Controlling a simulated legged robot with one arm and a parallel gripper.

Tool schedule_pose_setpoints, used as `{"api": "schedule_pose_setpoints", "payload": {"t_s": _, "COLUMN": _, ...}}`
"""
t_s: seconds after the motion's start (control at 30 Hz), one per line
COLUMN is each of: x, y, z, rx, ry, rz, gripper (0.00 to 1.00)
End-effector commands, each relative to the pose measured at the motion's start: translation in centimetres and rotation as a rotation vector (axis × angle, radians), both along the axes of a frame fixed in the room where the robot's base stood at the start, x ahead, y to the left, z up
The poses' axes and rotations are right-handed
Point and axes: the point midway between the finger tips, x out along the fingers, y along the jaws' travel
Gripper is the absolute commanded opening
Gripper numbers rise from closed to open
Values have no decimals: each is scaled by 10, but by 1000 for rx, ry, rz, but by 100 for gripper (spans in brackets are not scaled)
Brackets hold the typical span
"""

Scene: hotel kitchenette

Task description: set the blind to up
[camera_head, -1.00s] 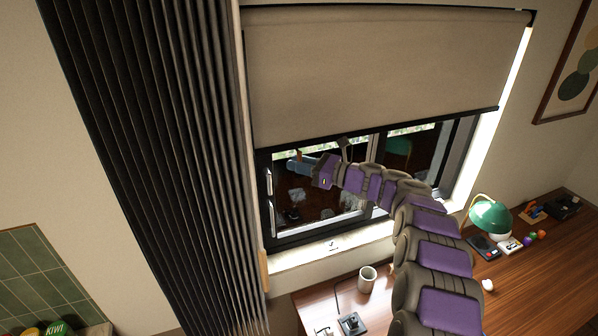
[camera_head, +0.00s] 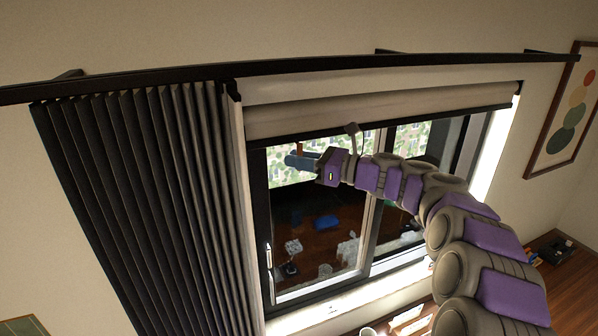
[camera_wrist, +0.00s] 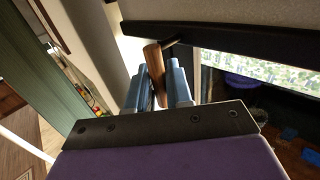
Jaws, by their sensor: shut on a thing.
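The beige roller blind (camera_head: 390,112) covers only a short strip at the top of the window, and its dark bottom bar (camera_head: 400,125) hangs high above the sill. In the wrist view, the bottom bar (camera_wrist: 225,40) runs across the top, with a brown wooden pull (camera_wrist: 153,62) hanging from it. My gripper (camera_head: 300,160) is just below the left part of the bar. In the wrist view, the two blue fingers of my gripper (camera_wrist: 160,85) are closed on the pull, one on each side. The pull's lower end is partly hidden between the fingers.
A dark pleated curtain (camera_head: 145,210) hangs left of the window, beneath a black rail (camera_head: 300,70). A framed picture (camera_head: 570,125) is on the right wall. A wooden desk (camera_head: 575,290) stands below at right. The window glass (camera_head: 315,220) is behind my arm.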

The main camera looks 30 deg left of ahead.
Motion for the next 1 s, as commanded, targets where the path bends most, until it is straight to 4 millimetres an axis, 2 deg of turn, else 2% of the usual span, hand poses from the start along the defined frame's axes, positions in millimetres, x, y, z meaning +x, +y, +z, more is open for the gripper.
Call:
{"api": "schedule_pose_setpoints", "payload": {"t_s": 0.13, "x": 1, "y": 0, "z": 11, "rx": 2, "ry": -1, "rz": -5, "gripper": 0}}
{"api": "schedule_pose_setpoints", "payload": {"t_s": 0.53, "x": 0, "y": 0, "z": 17, "rx": 7, "ry": -3, "rz": -7, "gripper": 0}}
{"api": "schedule_pose_setpoints", "payload": {"t_s": 0.57, "x": 0, "y": 0, "z": 18, "rx": 8, "ry": -3, "rz": -7, "gripper": 22}}
{"api": "schedule_pose_setpoints", "payload": {"t_s": 0.7, "x": -1, "y": 0, "z": 17, "rx": 5, "ry": -2, "rz": -6, "gripper": 35}}
{"api": "schedule_pose_setpoints", "payload": {"t_s": 1.0, "x": -3, "y": -4, "z": 16, "rx": 3, "ry": -3, "rz": -2, "gripper": 37}}
